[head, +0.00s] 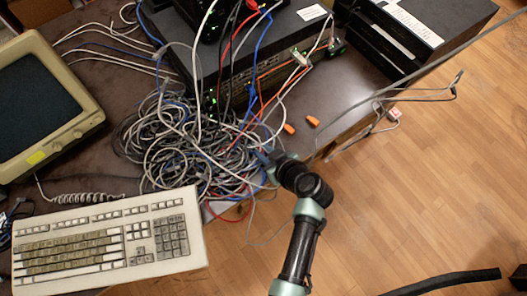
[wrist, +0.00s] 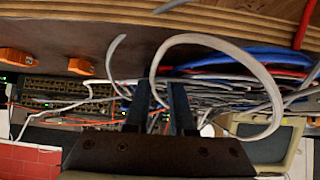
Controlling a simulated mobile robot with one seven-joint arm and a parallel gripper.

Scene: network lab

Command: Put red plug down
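Two small orange-red plugs lie on the dark tabletop near its right edge, the left plug (head: 289,128) and the right plug (head: 313,120). In the wrist view two orange plugs also show, one at the far left (wrist: 15,57) and one nearer the fingers (wrist: 80,67). My gripper (head: 264,156) is at the table's edge beside the cable tangle, below and left of the plugs. In the wrist view my gripper (wrist: 160,88) has its two dark fingers apart, with no plug visible between them. Cables pass close to the fingertips.
A large tangle of cables (head: 180,150) covers the table's middle. Dark network gear (head: 235,55) with plugged cables stands behind it. A beige keyboard (head: 105,240) and a monitor (head: 45,105) are at left. Tabletop around the orange plugs is mostly clear; wooden floor (head: 430,190) lies at right.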

